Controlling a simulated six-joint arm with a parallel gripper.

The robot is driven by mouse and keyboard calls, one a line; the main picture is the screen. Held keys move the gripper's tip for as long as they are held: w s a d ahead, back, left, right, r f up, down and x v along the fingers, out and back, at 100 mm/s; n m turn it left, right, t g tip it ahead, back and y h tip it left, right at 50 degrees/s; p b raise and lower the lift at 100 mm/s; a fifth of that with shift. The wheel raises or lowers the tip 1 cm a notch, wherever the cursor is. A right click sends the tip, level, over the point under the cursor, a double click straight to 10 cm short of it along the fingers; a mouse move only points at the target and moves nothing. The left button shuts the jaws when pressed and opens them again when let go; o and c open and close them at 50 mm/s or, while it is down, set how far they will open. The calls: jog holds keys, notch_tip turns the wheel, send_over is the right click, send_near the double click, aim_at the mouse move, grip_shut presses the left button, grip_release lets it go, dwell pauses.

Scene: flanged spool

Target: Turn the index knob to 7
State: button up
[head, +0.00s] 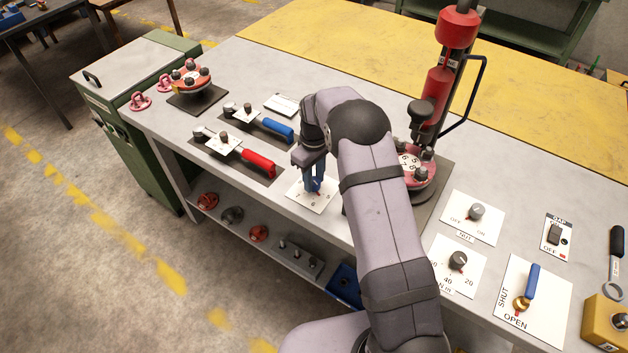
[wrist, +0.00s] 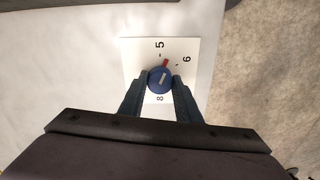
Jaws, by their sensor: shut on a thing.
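The index knob (wrist: 160,82) is a round blue knob with a pale bar on top and a red pointer. It sits on a white dial plate (wrist: 129,55), which also shows in the head view (head: 298,202). The red pointer lies between the 5 and 6 marks, nearer the 5. An 8 shows below the knob; I cannot see the 7, and my right-hand finger covers part of that side. My gripper (wrist: 161,85) is shut on the knob, one finger on each side. In the head view my gripper (head: 314,184) points down over the plate.
Two toggle clamps, with blue (head: 278,130) and red (head: 258,163) handles, lie left of my gripper. A red flanged spool (head: 415,172) under a press stands close on the right, behind my arm. Other knob panels (head: 472,217) and a blue-handled valve (head: 531,285) are further right.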

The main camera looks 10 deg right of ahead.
jog(key=m+b, duration=0.1)
jog(key=m, duration=0.3)
jog(key=shift+m, duration=0.3)
jog(key=m+b, duration=0.1)
jog(key=m, duration=0.9)
jog(key=shift+b, duration=0.35)
jog(key=m, duration=0.4)
jog(key=shift+r+m, duration=0.1)
jog(key=shift+m, duration=0.2)
jog(key=o, duration=1.1)
jog(key=shift+c, duration=0.2)
